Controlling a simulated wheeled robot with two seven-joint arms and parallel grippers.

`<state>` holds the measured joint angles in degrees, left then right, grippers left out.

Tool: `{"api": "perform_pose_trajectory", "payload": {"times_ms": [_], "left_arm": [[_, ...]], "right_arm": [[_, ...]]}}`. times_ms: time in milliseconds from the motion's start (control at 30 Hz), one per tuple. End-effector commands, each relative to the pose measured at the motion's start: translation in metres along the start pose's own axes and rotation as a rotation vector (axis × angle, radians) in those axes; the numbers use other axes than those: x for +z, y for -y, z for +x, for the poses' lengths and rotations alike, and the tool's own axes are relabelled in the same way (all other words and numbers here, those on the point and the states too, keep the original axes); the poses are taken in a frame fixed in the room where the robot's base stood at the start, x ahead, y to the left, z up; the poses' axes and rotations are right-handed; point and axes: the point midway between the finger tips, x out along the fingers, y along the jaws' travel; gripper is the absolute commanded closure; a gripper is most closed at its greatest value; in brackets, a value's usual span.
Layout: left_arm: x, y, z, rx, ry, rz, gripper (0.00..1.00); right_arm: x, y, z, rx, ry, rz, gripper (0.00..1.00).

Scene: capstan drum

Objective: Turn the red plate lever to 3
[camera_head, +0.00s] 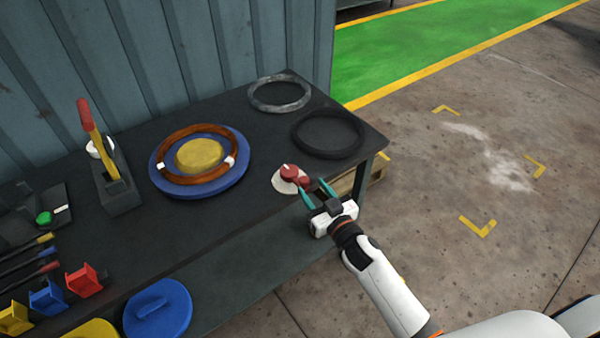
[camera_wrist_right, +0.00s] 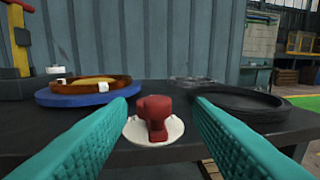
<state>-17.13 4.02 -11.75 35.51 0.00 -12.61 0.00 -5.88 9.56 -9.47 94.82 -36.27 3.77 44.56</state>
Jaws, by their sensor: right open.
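The red plate lever (camera_head: 290,173) sits on a round pale plate (camera_head: 281,185) near the front right edge of the dark table. In the wrist view the fingers lie to the left and right of the lever with gaps on both sides. I cannot read any numbers on the plate. My left gripper is not in view.
A blue disc with a copper-coloured coil (camera_head: 172,181) lies left of the lever. A black ring (camera_head: 328,134) and a grey ring (camera_head: 280,93) lie behind it. A red-and-yellow lever stand (camera_head: 100,150) is further left. Coloured bins (camera_head: 85,281) and a blue lid (camera_head: 158,308) are at lower left.

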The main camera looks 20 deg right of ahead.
Motion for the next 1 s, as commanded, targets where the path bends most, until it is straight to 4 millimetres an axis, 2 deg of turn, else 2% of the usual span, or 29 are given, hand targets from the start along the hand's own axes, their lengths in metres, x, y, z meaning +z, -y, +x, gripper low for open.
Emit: {"api": "perform_pose_trajectory", "payload": {"times_ms": [100,333,500,767,1000], "left_arm": [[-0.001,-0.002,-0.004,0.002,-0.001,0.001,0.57],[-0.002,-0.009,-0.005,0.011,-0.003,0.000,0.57],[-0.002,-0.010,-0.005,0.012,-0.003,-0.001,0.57],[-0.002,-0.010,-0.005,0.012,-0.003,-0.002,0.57],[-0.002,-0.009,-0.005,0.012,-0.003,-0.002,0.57]], "right_arm": [[0.002,-0.001,0.026,0.000,0.002,0.002,0.54],[0.000,0.000,0.058,0.000,0.000,0.002,0.54],[0.000,-0.001,0.067,0.000,-0.001,0.002,0.54],[-0.001,0.000,0.067,0.000,-0.001,0.001,0.54],[-0.001,0.000,0.067,0.000,-0.001,0.001,0.93]]}}
